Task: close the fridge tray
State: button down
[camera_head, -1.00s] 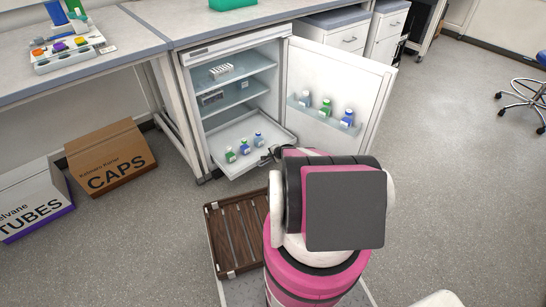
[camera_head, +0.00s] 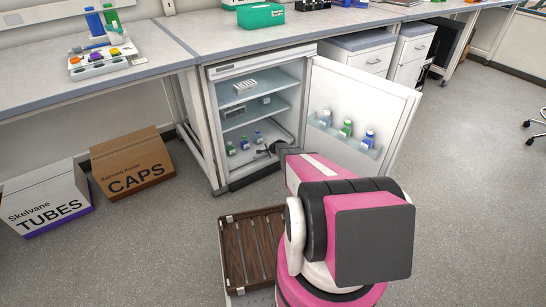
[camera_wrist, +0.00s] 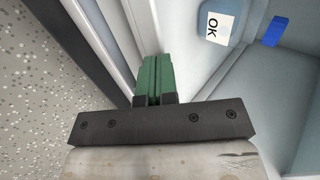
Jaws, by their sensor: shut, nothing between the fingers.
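The fridge (camera_head: 262,62) stands under the bench with its door (camera_head: 390,100) swung open to the right. Its bottom tray (camera_head: 240,162) sits inside the fridge and holds three small bottles with green and blue caps (camera_head: 245,144). My gripper (camera_head: 272,149) is at the tray's front right, partly hidden by my arm. In the wrist view my gripper's green fingers (camera_wrist: 150,75) are shut and empty, up against or very near a pale front edge (camera_wrist: 145,30). I cannot tell whether the tray is fully flush.
A CAPS box (camera_head: 132,165) and a TUBES box (camera_head: 45,198) stand on the floor at left.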

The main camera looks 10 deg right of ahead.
jog(key=shift+w+a, duration=0.2)
jog(key=shift+w, duration=0.35)
jog(key=shift+w+a, duration=0.2)
jog(key=shift+w, duration=0.3)
